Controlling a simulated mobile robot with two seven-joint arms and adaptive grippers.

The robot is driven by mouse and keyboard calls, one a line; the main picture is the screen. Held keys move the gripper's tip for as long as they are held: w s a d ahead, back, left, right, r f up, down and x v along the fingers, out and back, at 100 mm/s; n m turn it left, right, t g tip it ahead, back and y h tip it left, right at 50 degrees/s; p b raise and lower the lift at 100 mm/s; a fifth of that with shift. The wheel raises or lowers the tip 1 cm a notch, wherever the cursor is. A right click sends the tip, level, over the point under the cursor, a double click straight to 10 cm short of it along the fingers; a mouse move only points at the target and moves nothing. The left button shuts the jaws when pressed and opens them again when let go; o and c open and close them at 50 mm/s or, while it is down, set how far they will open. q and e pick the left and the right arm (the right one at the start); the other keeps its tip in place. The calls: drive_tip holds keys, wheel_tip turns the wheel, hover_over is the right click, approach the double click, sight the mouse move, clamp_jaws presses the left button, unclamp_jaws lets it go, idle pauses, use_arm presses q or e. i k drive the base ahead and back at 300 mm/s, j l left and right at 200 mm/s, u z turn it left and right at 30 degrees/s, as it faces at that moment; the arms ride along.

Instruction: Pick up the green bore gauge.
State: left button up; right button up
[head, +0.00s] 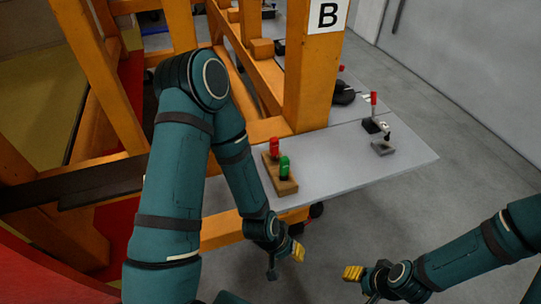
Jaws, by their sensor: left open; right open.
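The green bore gauge (284,167) stands upright on a small wooden block (273,176) on the grey shelf. A red gauge (274,147) stands on the same block, just behind it. My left gripper (285,258) is in front of and below the shelf's front edge, apart from the green gauge, open and empty. My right gripper (362,281) is at the bottom right over the floor, open and empty, well away from the gauges. Both grippers are small in view, with yellow fingertips. The lower part of the green gauge where it meets the block is hard to make out.
The grey shelf (350,165) is mostly clear right of the block. A red-handled clamp (375,122) stands near its far right. An orange post (312,85) with a sign "B" (328,15) rises behind the gauges. Orange beams stand at left. Grey floor lies at right.

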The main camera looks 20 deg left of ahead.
sight(284, 161)
drive_tip(key=l+u, duration=0.1)
drive_tip(key=u, duration=0.55)
